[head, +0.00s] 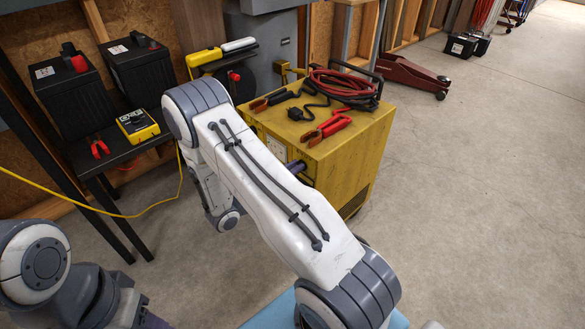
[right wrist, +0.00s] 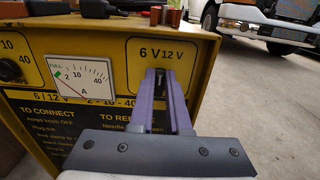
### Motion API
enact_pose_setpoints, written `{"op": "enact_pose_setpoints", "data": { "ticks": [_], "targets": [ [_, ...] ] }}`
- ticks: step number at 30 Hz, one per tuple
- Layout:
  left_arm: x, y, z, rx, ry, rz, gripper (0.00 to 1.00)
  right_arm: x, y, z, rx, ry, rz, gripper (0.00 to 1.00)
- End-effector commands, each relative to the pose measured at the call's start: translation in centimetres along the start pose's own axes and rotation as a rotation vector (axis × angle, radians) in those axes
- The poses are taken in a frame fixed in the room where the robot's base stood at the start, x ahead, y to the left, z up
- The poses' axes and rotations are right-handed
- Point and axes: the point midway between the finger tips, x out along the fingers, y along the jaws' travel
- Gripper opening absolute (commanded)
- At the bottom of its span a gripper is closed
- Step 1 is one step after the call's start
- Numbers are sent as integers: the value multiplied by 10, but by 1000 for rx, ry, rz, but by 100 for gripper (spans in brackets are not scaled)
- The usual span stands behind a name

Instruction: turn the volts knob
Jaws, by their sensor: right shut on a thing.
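The yellow charger (head: 347,157) stands on the floor, its front panel (right wrist: 120,50) facing me in the right wrist view. The volts marking "6 V 12 V" (right wrist: 162,53) is at the panel's upper right. My right gripper (right wrist: 161,76) has its purple fingers against the panel just below this marking, shut on the volts knob. The knob is hidden by the fingers, so its setting cannot be read. In the head view the right gripper (head: 297,168) shows only partly at the charger's front, behind my white arm. My left arm is at the lower left, its gripper out of view.
A meter (right wrist: 80,78) and a black knob (right wrist: 9,70) are left of my fingers. Red and black cables with clamps (head: 328,130) lie on the charger. Left stands a bench with batteries (head: 75,95) and a yellow tester (head: 137,125).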

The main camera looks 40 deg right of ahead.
Motion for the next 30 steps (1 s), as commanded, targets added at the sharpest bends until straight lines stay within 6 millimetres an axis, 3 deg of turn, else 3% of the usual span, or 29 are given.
{"op": "enact_pose_setpoints", "data": {
  "ticks": [30],
  "targets": [
    [-6, 0, 0, 0, 0, 0, 50, 0, -7, -2, 511, 1, 0, 0]
  ]
}}
